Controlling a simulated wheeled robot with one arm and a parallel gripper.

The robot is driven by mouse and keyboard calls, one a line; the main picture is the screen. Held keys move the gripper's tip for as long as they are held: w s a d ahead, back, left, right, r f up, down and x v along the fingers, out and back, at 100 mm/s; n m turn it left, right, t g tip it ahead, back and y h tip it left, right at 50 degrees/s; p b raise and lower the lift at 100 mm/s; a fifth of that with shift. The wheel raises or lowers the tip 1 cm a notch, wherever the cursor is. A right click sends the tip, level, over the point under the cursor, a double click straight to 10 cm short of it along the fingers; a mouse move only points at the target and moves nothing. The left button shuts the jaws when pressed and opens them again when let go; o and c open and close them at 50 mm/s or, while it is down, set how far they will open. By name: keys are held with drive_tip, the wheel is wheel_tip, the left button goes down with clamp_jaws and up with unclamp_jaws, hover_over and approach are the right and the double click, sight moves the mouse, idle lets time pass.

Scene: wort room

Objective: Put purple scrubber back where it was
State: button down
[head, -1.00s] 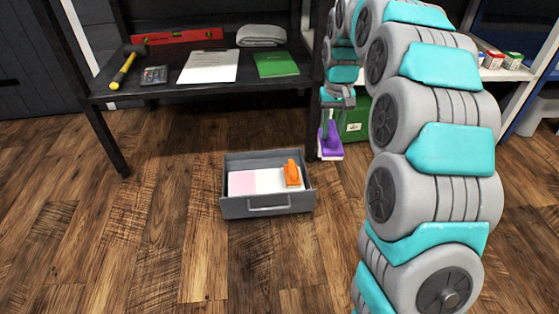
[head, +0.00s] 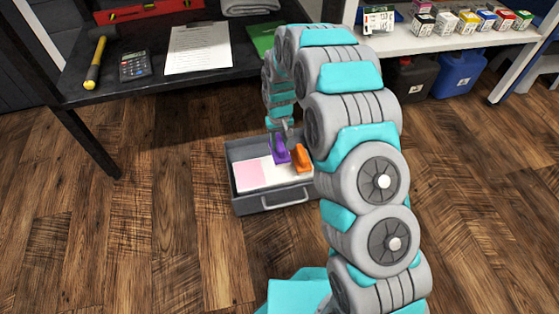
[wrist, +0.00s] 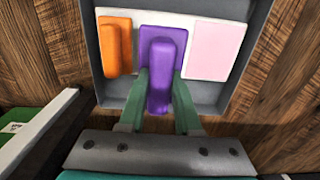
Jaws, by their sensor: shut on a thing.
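The purple scrubber (head: 279,149) is held by my gripper (head: 283,129) at the grey drawer-like bin (head: 271,197). In the wrist view the scrubber (wrist: 162,60) is between the two green fingers of my gripper (wrist: 160,95), which are shut on its handle. It is over the white panel, between an orange scrubber (wrist: 115,45) on the left and a pink patch (wrist: 215,48) on the right. I cannot tell whether its base touches the bin floor. In the head view the orange scrubber (head: 302,158) is to its right.
A dark table (head: 140,75) stands behind the bin, with a hammer (head: 95,65), calculator (head: 134,65), paper (head: 197,50) and green book (head: 262,38). A white shelf (head: 450,45) with small boxes is at right. Wooden floor is clear at front left.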

wheel_tip(320, 180, down, 8)
drive_tip(key=shift+f+b, duration=0.1)
drive_tip(key=shift+b, duration=0.25)
drive_tip(key=c, duration=0.6)
unclamp_jaws()
drive_tip(key=shift+f, duration=0.15)
